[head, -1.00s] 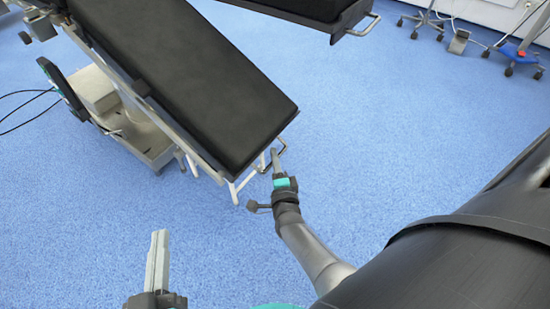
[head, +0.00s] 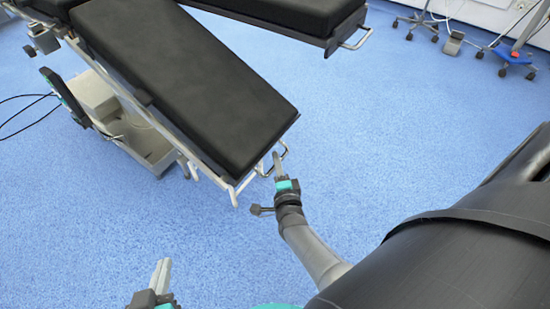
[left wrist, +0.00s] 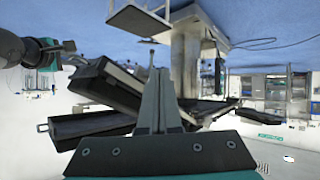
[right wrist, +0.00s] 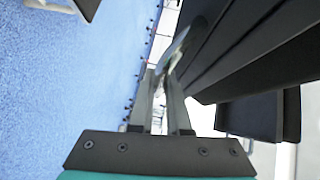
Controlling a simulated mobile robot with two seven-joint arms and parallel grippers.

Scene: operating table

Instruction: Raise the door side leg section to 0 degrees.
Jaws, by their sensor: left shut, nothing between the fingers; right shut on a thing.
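The black padded leg section (head: 185,85) slopes across the head view, its free end towards me. My right gripper (head: 278,160) is shut on the metal handle (head: 262,172) at that end. In the right wrist view its fingers (right wrist: 162,90) reach up beside the dark section, and the grip itself is hard to make out. The other leg section (head: 285,14) lies at the top. In the upside-down left wrist view, the held section (left wrist: 108,85) looks tilted, its end below the other section's. My left gripper (head: 161,268) is shut and empty at the bottom left, apart from the table.
The table's base (head: 155,148) stands on the blue floor beneath the held section. A hand control (head: 65,97) with cables is left of it. Wheeled stands (head: 502,55) are at the top right. The floor between them and the table is clear.

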